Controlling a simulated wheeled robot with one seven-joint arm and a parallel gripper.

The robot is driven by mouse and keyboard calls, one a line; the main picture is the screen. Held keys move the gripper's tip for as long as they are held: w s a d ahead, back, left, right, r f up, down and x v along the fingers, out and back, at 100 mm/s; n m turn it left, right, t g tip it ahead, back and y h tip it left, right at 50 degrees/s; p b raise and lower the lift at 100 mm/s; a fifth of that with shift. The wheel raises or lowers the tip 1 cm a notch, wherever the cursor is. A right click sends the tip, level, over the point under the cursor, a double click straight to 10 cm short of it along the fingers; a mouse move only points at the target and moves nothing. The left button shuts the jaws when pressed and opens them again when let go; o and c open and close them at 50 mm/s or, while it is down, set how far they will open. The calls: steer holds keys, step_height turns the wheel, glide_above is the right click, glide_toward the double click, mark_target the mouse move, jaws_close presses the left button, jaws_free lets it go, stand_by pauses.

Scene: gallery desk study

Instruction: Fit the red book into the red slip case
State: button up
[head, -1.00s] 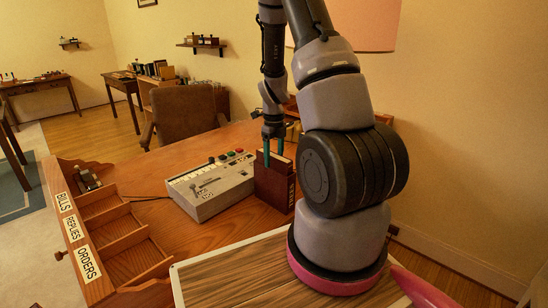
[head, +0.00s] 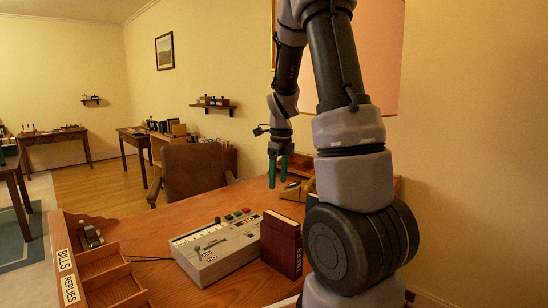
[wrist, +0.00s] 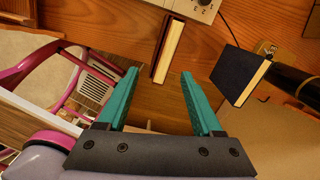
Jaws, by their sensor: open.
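A grey control box (head: 217,246) with knobs stands left of the case. A dark navy book (wrist: 236,74) lies to the right in the wrist view. A labelled wooden sorter (head: 100,275) is at the desk's left. A brown chair (head: 192,172) stands behind the desk.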

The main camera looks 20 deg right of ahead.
steer(key=s+a+r+n+t, duration=0.3)
steer(key=s+a+r+n, duration=0.3)
steer(key=s+r+n, duration=0.3)
steer(key=s+a+r+n+t+y, duration=0.1)
steer(key=s+a+r+n+t, duration=0.2)
steer(key=s+r+n, duration=0.7)
steer(key=shift+a+r+n+t+y, duration=0.4)
steer(key=shift+a+n, duration=1)
steer(key=shift+n, duration=1.9)
steer(key=shift+r, duration=0.1)
